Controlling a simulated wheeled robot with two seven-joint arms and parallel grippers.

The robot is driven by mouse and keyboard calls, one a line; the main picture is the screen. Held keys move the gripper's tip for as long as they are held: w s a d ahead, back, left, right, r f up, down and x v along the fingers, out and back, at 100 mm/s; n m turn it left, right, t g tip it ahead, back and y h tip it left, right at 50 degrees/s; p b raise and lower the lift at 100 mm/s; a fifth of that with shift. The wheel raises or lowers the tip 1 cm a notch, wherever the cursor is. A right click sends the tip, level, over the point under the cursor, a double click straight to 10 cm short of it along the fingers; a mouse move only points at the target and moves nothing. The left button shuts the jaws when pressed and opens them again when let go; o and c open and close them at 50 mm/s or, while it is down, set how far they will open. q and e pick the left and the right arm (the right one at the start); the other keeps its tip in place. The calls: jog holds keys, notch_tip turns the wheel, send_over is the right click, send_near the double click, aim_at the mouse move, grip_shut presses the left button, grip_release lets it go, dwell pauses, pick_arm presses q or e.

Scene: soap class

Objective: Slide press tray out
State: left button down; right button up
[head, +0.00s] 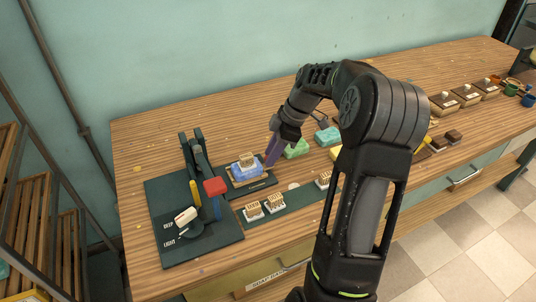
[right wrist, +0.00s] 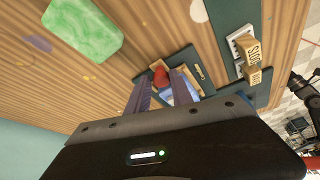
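The dark press tray (head: 264,187) lies on the bench at the right edge of the press's dark base (head: 170,250). A blue soap block (head: 241,173) sits on it with a pale wooden stamp (head: 247,159) on top. The press has a dark upright frame (head: 194,155) and a red block (head: 215,186). My right gripper (head: 272,153) is just right of the tray, fingers down. In the right wrist view its two purple fingers (right wrist: 160,80) are apart with nothing clearly held; part of the tray (right wrist: 180,58) shows beyond them. Contact with the tray cannot be told. My left gripper is out of view.
A dark strip (head: 290,206) with several stamps runs along the bench front. Green soap (head: 298,148) and teal soap (head: 327,136) lie behind and right of my right gripper. The back left of the bench is clear.

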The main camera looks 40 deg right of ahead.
jog(key=o, duration=0.4)
jog(key=shift+d, duration=0.1)
jog(key=shift+c, duration=0.2)
jog(key=v, duration=0.7)
jog(key=shift+s+r+b, duration=0.15)
jog(key=shift+r+b, duration=0.15)
jog(key=shift+r, duration=0.05)
jog(key=shift+d, duration=0.1)
